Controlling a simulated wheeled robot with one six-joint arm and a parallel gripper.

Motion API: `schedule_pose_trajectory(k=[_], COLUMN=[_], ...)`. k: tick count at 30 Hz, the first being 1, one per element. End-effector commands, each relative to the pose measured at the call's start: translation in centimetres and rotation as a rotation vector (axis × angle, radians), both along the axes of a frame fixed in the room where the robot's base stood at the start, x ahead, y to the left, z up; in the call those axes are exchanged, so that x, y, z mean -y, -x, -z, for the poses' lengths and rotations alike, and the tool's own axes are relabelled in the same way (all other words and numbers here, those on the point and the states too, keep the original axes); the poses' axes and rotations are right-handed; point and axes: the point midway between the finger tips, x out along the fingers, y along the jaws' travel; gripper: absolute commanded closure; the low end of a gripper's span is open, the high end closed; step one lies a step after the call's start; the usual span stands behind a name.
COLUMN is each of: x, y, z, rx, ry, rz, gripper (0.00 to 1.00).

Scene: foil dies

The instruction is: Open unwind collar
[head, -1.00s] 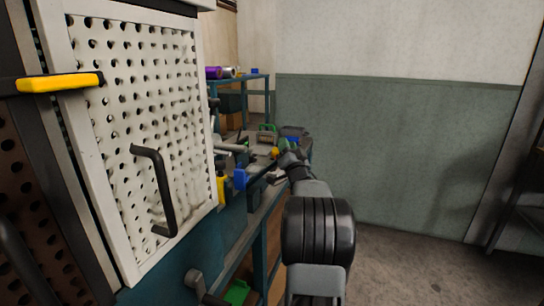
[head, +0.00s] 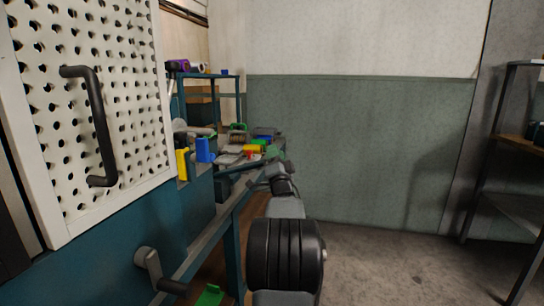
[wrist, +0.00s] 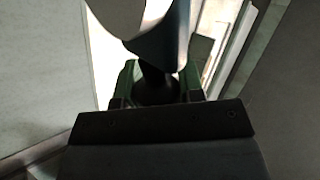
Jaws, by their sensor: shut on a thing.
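In the wrist view, my gripper (wrist: 157,88) has its green fingertips on either side of a dark rounded part (wrist: 157,86), and it is shut on this part. I cannot tell whether the dark part belongs to the unwind collar. In the head view my arm reaches away towards the bench-height machine parts; its own links hide the fingertips there. No collar can be clearly picked out in the head view.
A white perforated guard panel (head: 140,120) with a black handle (head: 98,125) stands close at left. A crank (head: 150,268) sticks out low. Blue (head: 205,150) and yellow (head: 183,165) blocks sit near the bench. A shelf rack (head: 510,150) stands right. Floor at right is clear.

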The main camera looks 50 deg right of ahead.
Motion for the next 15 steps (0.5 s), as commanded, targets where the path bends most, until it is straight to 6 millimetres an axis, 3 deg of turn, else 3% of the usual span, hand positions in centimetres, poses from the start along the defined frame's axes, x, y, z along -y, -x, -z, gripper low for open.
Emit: schedule_pose_trajectory(k=[10,11,15], x=[0.12,0.13,0.05], y=[0.11,0.11,0.05], z=[0.06,0.06,0.03], rx=[-0.001,-0.002,-0.001], ry=[-0.001,-0.002,-0.001], rz=[0.003,0.004,0.002], gripper=[1.0,0.62,0.49])
